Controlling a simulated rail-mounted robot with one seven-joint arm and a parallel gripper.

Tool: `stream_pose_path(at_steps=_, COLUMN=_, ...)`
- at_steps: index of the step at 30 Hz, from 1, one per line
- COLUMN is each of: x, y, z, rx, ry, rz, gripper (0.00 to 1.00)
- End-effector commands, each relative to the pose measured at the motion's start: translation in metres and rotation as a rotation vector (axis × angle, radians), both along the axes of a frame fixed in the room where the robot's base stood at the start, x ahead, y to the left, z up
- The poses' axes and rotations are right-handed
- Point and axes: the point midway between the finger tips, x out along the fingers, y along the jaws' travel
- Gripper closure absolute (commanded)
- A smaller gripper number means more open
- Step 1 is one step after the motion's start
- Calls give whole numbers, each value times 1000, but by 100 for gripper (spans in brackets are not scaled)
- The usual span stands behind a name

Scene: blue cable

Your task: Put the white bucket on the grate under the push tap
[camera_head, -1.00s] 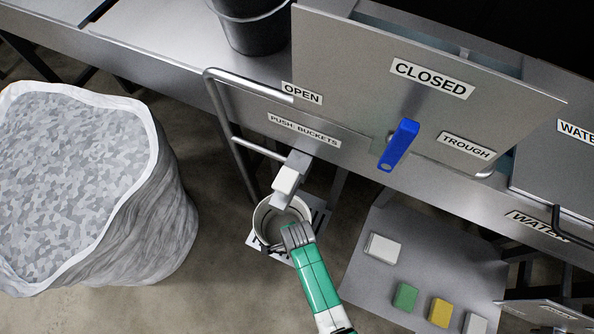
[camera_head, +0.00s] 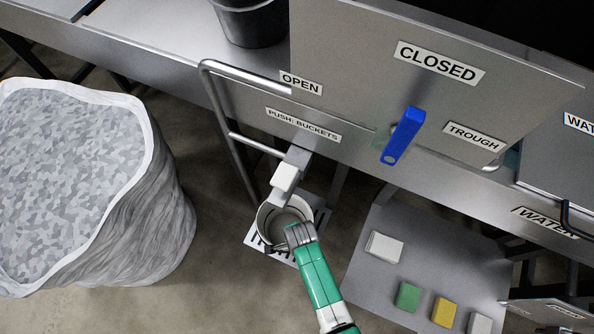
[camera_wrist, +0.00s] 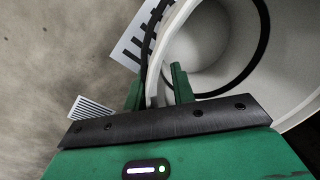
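The white bucket (camera_head: 266,216) stands below the push tap (camera_head: 285,176), over the grate (camera_head: 256,238). The tap's block hides part of its rim. The bucket looks roughly upright; whether its base rests fully on the grate is hidden. My gripper (camera_head: 300,236) is at the bucket's near right rim. In the wrist view the bucket (camera_wrist: 200,45) fills the upper right, and its wall passes between the green fingers of my gripper (camera_wrist: 158,85), which are close about it. The slotted grate (camera_wrist: 128,45) shows beside the bucket.
A large lined bin (camera_head: 75,180) stands at the left. A bent metal rail (camera_head: 222,120) is beside the tap. The panel with the blue handle (camera_head: 403,135) is above right. A grey shelf (camera_head: 370,285) with several small blocks lies to the right. A dark bucket (camera_head: 250,22) stands above.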

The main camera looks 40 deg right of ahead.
Motion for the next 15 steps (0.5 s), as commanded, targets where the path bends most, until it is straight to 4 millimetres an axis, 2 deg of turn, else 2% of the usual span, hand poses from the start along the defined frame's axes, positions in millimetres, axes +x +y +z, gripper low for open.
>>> stream_pose_path(at_steps=5, x=-3, y=1, z=35, rx=0, ry=-1, rz=0, gripper=75)
stream_pose_path(at_steps=9, x=-7, y=2, z=73, rx=0, ry=-2, rz=1, gripper=75)
stream_pose_path(at_steps=15, x=-11, y=3, z=110, rx=0, ry=-2, rz=0, gripper=75)
